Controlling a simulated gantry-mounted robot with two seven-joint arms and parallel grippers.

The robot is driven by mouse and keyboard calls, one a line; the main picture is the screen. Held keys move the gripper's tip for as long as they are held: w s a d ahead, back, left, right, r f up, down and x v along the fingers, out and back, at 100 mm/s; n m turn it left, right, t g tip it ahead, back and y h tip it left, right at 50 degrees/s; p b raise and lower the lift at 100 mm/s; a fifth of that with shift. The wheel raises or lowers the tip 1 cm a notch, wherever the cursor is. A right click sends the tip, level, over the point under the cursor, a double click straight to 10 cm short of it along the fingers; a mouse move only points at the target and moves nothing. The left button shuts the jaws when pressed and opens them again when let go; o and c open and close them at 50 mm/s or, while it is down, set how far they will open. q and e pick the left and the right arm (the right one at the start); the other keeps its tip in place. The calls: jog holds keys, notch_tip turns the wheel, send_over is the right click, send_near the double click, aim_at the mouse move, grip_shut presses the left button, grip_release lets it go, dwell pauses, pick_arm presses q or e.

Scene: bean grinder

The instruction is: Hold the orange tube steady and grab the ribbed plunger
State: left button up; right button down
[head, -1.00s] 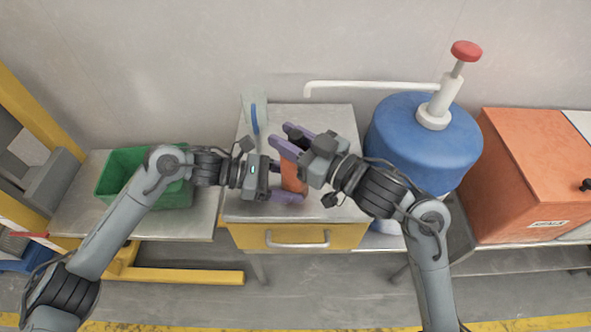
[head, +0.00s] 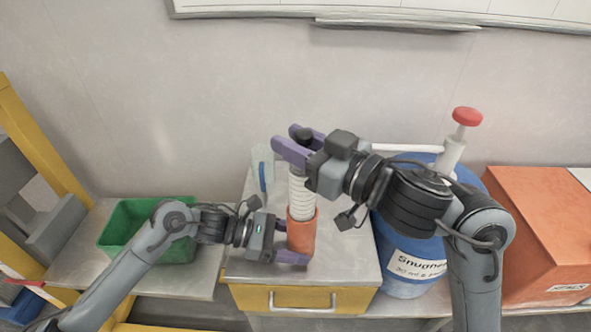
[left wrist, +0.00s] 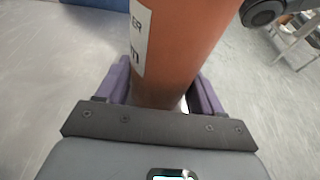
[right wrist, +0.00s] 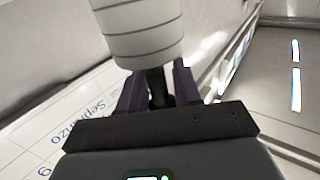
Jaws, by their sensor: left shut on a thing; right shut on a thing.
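The orange tube (head: 301,232) stands about upright above the metal cabinet top. My left gripper (head: 290,242) is shut on it from the left; the tube, with a white label, also fills the left wrist view (left wrist: 180,45). The white ribbed plunger (head: 299,192) sticks up out of the tube, with a dark knob (head: 301,133) at its top. My right gripper (head: 299,146) is shut on the plunger's dark top end. The right wrist view shows the ribbed body (right wrist: 138,30) and a dark stem (right wrist: 157,88) between the purple fingers.
A green bin (head: 130,222) stands on the left table. A blue drum (head: 400,268) with a red-topped pump (head: 467,117) stands right of the cabinet (head: 340,262). An orange box (head: 535,230) is at the far right. A clear bottle with a blue stripe (head: 263,176) stands behind the tube.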

jog(key=shift+r, duration=2.35)
pick_arm(q)
jog(key=o, duration=0.9)
jog(key=shift+a, duration=0.1)
